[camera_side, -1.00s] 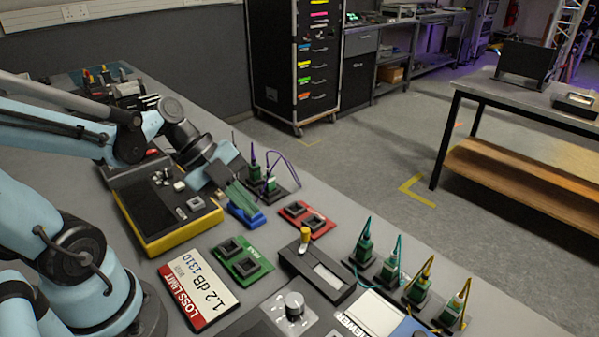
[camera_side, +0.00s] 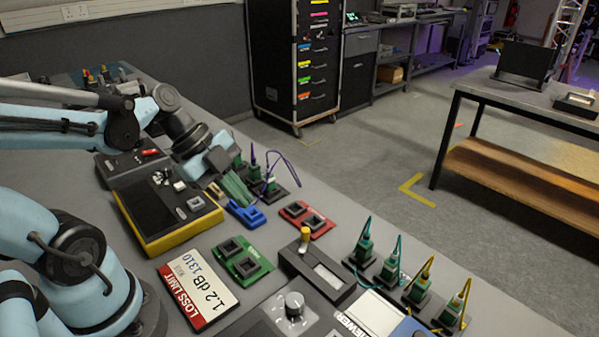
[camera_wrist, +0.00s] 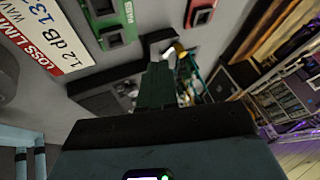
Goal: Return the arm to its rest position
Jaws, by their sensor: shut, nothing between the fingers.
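My gripper (camera_side: 236,190) is in the side view, at the end of my light-blue arm. Its green fingers are together with nothing between them. The fingertips appear just above or behind the small blue holder (camera_side: 246,213); I cannot tell the exact gap. In the wrist view the gripper (camera_wrist: 157,75) points over the bench, and its dark green fingers show side by side. The yellow-edged black device (camera_side: 170,215) lies to the left of the gripper.
Green connectors with purple cables (camera_side: 268,180) stand close behind the gripper. A red holder (camera_side: 307,219), a green holder (camera_side: 240,262) and the loss limit sign (camera_side: 198,290) lie in front. Several cabled green connectors (camera_side: 390,268) stand at right.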

